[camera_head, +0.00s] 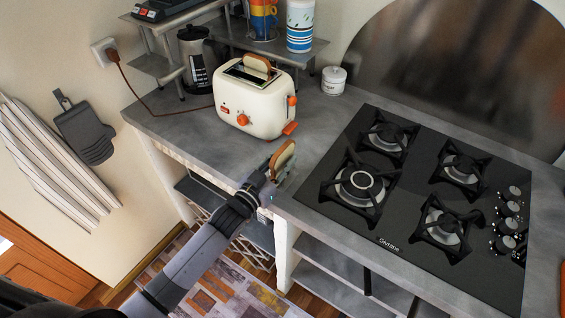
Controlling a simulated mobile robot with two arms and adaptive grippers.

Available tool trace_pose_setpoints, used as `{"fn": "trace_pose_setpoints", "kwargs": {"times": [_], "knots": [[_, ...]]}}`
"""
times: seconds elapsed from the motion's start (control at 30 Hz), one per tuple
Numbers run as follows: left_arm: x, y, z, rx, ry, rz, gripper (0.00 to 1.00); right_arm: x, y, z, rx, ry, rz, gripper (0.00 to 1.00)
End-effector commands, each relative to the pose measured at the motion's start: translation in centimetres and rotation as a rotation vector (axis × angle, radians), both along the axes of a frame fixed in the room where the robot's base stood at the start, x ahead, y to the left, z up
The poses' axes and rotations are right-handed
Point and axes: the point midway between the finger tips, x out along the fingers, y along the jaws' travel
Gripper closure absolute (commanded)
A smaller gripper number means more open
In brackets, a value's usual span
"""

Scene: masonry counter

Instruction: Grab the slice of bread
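A cream toaster (255,98) with orange knobs stands on the grey counter, with a slice of bread (257,64) sticking up out of its top slot. Another slice of bread (283,155), with a brown crust, is upright at the fingertips of my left gripper (275,174). The gripper is above the counter's front edge, between the toaster and the hob, and seems closed on this slice; its fingers are small and partly hidden. My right gripper is not in view.
A black gas hob (408,240) fills the counter to the right. A metal rack (165,66) with cups and a striped canister (300,25) is at the back. Counter between toaster and hob is clear.

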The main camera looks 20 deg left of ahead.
Motion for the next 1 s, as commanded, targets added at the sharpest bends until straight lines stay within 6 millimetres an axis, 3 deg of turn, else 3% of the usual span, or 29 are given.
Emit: {"fn": "trace_pose_setpoints", "kwargs": {"times": [0.33, 0.77, 1.0], "knots": [[0.0, 0.0, 0.0, 0.0, 0.0, 0.0, 1.0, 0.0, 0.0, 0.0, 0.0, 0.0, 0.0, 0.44], [0.0, 0.0, 0.1, 0.0, -0.001, 0.0, 1.0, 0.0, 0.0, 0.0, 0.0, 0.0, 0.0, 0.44], [0.0, 0.0, 1.8, -0.001, -0.005, 0.0, 1.0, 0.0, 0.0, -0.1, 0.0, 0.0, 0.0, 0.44]]}}
